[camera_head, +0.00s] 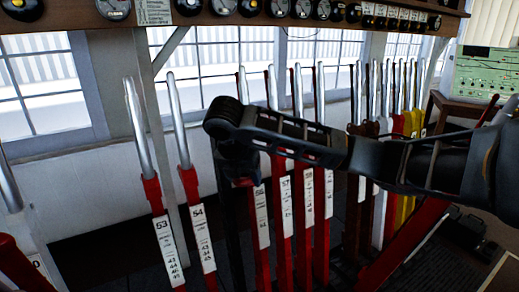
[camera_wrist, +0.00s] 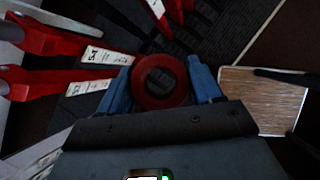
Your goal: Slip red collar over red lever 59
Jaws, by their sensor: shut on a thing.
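The red collar (camera_wrist: 136,82) is a thick ring, held between the two blue fingers of my gripper (camera_wrist: 160,84) in the wrist view. Its opening faces the camera, and a dark grey shape shows through it; I cannot tell what that is. In the head view my gripper (camera_head: 243,182) points down in front of the lever row, left of the lever marked 57 (camera_head: 286,205).
Levers 53 (camera_head: 165,240) and 54 (camera_head: 202,238) stand at the left, with silver handles. Brown, white and yellow levers (camera_head: 408,150) stand farther right. A shelf of instruments (camera_head: 230,12) runs above the row. A wooden board (camera_wrist: 265,98) lies at the right in the wrist view.

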